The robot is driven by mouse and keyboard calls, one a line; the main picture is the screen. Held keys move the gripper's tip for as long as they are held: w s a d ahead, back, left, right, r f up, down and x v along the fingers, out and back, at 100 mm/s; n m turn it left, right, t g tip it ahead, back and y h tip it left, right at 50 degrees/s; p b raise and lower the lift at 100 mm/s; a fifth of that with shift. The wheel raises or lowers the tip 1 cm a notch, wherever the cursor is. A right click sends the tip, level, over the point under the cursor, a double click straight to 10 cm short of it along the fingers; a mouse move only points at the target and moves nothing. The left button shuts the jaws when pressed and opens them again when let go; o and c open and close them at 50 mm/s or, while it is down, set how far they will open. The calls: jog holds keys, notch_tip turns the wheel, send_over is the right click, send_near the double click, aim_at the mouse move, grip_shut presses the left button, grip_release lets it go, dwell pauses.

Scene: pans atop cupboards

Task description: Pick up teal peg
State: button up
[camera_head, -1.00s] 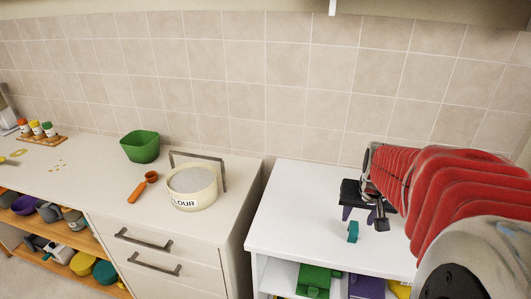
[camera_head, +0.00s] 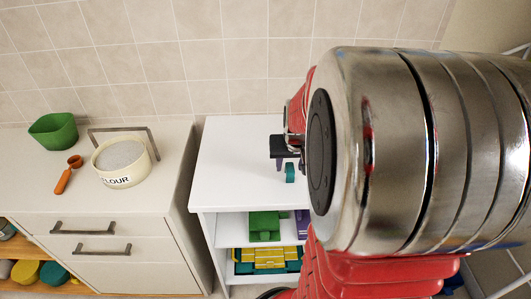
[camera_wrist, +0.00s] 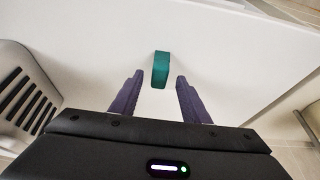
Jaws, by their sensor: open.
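The teal peg (camera_head: 290,172) stands on top of the white shelf unit (camera_head: 235,160), near its front right part. It also shows in the wrist view (camera_wrist: 160,70), just beyond the fingertips and roughly centred between them. My gripper (camera_head: 289,163) is right beside the peg in the head view. In the wrist view its two purple fingers (camera_wrist: 157,88) are spread apart with nothing held. The peg's lower end lies close to the gap between the fingertips; I cannot tell if it is between them. My arm hides the right part of the unit.
Below the top, the unit holds a green block (camera_head: 264,226) and a yellow-and-teal crate (camera_head: 268,260). To the left, a counter carries a flour bowl (camera_head: 122,163), an orange scoop (camera_head: 67,175) and a green bowl (camera_head: 53,131). The left of the white top is clear.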

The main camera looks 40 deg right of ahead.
jog(key=shift+x, duration=1.25)
jog(key=shift+c, duration=0.2)
grip_shut()
